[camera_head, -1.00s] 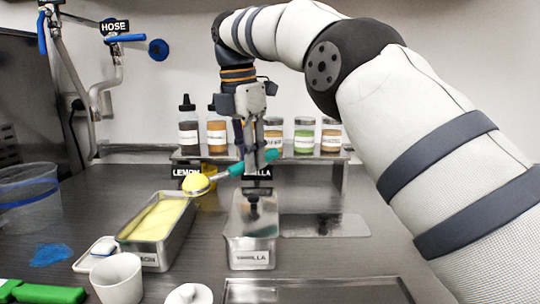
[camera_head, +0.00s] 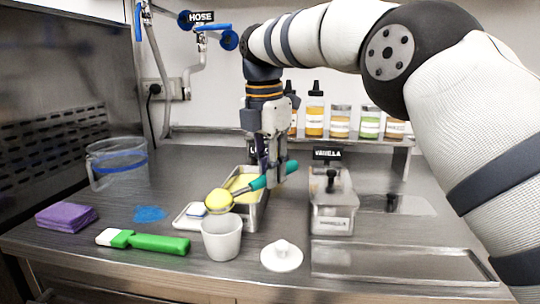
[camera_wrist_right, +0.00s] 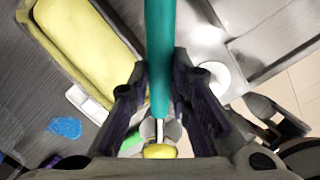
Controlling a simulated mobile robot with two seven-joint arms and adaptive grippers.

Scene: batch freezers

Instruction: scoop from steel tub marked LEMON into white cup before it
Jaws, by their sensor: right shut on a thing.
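The steel tub (camera_head: 260,218) of yellow ice cream stands left of the VANILLA tub; its front label is hidden now. It also shows in the right wrist view (camera_wrist_right: 118,75). The white cup (camera_head: 222,242) stands upright in front of it. My right gripper (camera_head: 274,178) is shut on the teal handle of a scoop (camera_head: 257,184), above the steel tub. The scoop's head carries a yellow ball (camera_head: 219,201), which appears just above the cup's back rim; whether it touches is unclear. The ball shows at the bottom of the right wrist view (camera_wrist_right: 160,151). My left gripper is out of view.
A white lid (camera_head: 282,257) lies right of the cup. A green-handled spatula (camera_head: 150,243), blue spill (camera_head: 150,214), purple cloth (camera_head: 66,217) and clear pitcher (camera_head: 117,163) are at left. The VANILLA tub (camera_head: 333,215) and a flat steel tray (camera_head: 400,262) are at right.

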